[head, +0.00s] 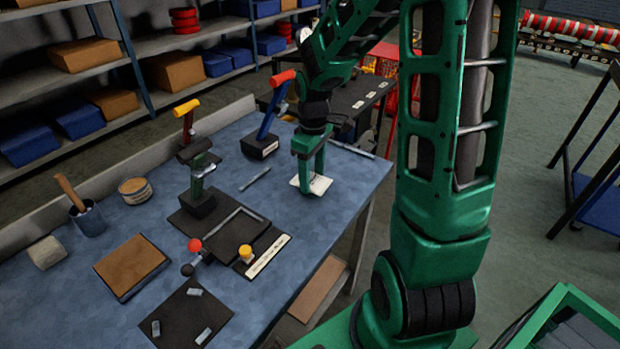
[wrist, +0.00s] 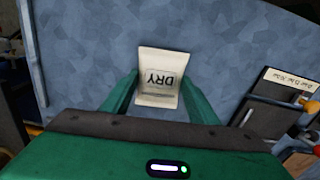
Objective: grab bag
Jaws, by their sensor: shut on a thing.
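The bag is a small pale packet (wrist: 160,76) with the word DRY printed on it. In the wrist view it stands out between the two green fingers of my gripper (wrist: 158,92), which are shut on its sides. In the head view my green gripper (head: 309,178) points down at the right part of the blue bench, and the pale bag (head: 318,185) shows at its fingertips, partly hidden by the near finger. I cannot tell whether the bag touches the bench top.
The blue workbench (head: 225,285) carries a black fixture (head: 198,203) with a yellow-handled lever, a red-handled lever (head: 268,130), a brown pad (head: 131,264), a dark mat (head: 187,318) and a cup (head: 89,219). Shelves with boxes stand behind. A green bin (head: 560,320) is at lower right.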

